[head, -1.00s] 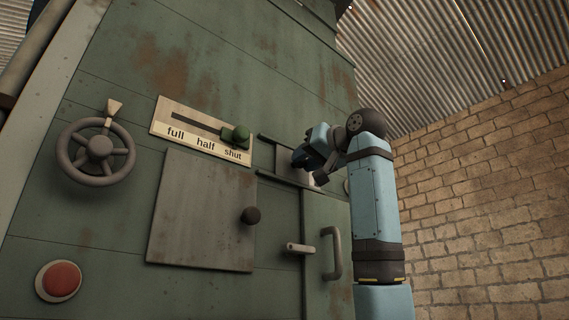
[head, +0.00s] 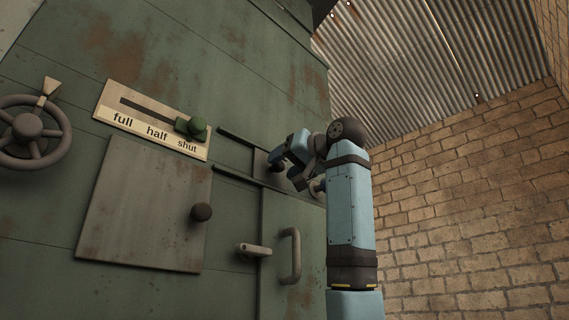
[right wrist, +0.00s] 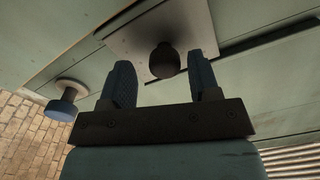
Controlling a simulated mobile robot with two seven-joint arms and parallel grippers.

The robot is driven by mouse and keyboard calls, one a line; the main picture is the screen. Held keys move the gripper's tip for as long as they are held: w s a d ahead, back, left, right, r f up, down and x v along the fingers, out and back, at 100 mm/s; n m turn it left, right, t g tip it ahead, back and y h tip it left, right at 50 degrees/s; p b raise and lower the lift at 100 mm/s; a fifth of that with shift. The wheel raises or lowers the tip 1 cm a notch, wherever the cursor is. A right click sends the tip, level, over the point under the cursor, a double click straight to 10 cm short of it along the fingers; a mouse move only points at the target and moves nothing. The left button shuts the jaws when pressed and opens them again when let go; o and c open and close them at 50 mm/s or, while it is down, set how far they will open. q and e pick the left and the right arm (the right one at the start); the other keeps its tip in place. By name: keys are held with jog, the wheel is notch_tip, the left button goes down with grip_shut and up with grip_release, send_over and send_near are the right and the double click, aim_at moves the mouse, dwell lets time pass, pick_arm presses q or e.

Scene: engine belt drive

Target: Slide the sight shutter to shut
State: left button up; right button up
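The sight shutter is a grey plate (head: 262,164) between two dark horizontal rails on the green casing, partly hidden by my right gripper (head: 277,170) in the head view. In the right wrist view the plate (right wrist: 128,38) carries a dark round knob (right wrist: 165,60). My right gripper (right wrist: 164,80) is open, with one finger on each side of the knob. The knob shows in the gap near the fingertips, and I see no finger touching it. My left gripper is not in view.
A slider plate marked full, half, shut (head: 150,118) has its green knob (head: 192,128) at the shut end. Below are a hatch (head: 140,215) with a dark knob, a lever (head: 252,249) and a door handle (head: 291,255). A handwheel (head: 30,128) is at left.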

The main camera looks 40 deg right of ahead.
jog(key=shift+s, duration=0.35)
pick_arm(q)
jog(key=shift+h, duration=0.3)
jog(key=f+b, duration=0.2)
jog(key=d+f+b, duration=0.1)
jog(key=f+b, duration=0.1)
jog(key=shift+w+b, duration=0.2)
jog(key=shift+b, duration=0.1)
pick_arm(e)
jog(key=s+d, duration=0.1)
jog(key=s, duration=1.2)
jog(key=shift+d, duration=0.15)
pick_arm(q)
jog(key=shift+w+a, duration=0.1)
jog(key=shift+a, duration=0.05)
